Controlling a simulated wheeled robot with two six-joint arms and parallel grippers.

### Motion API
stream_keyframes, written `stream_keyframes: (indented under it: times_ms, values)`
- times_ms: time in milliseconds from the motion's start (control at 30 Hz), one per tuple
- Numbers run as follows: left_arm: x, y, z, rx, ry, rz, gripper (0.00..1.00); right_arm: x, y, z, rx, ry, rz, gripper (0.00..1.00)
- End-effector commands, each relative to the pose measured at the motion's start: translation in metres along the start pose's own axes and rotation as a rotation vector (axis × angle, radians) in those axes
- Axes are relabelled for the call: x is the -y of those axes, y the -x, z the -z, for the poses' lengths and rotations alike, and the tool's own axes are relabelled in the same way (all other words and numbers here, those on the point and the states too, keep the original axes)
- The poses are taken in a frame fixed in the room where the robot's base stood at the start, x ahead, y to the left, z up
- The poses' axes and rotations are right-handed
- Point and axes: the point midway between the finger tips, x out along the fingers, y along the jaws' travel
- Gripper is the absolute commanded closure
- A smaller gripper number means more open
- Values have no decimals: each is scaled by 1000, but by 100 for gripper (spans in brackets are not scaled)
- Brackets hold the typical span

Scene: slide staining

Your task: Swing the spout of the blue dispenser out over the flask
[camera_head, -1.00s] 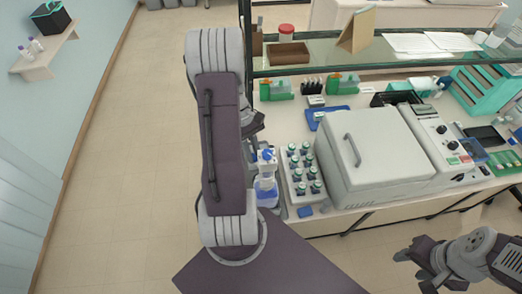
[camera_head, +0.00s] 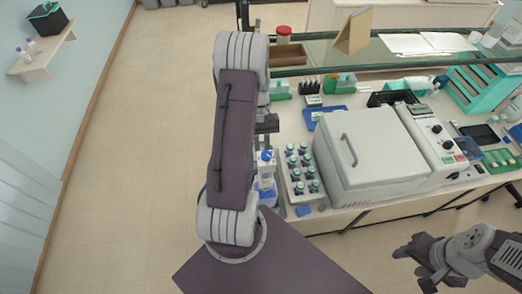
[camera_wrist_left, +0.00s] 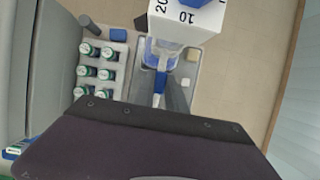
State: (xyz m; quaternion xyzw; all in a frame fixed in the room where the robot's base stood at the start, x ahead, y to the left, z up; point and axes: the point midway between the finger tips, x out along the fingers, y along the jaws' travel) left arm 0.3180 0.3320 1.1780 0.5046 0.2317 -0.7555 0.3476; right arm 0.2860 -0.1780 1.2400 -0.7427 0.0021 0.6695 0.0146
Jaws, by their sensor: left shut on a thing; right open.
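The blue dispenser (camera_head: 266,170), with a blue top and a clear body, stands at the bench's left end, partly covered by my left arm. In the left wrist view its white scale block (camera_wrist_left: 183,24) is close, with a blue and white stem (camera_wrist_left: 160,82) below it. My left gripper (camera_head: 268,124) is mostly hidden behind its arm, at the dispenser's upper part. I cannot make out the flask clearly. My right gripper (camera_head: 412,264) is open and empty, off the bench's front edge.
A grey rack (camera_head: 289,197) of several capped bottles stands right beside the dispenser. A large white lidded machine (camera_head: 370,155) is to its right. A glass shelf (camera_head: 390,56) spans the back. The floor left of the bench is clear.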

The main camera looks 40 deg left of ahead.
Motion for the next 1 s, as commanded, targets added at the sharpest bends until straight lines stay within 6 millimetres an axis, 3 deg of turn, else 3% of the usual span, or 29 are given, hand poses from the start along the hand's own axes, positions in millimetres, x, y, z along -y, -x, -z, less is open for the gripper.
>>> stream_keyframes:
  times_ms: [333,367,433,767,867,1000]
  values:
    - [0,0,0,-1,-3,1,100,0,0,0,0,0,0,52]
    - [0,0,0,-1,-3,1,79,0,0,0,0,0,0,52]
    - [0,0,0,-1,-3,1,62,0,0,0,0,0,0,52]
    - [0,2,1,-2,-2,0,62,0,-2,0,0,0,0,52]
    - [-1,16,3,-7,-2,-2,62,0,-11,-1,0,0,0,52]
    - [0,48,4,-9,-2,-1,62,0,-23,-2,0,0,0,52]
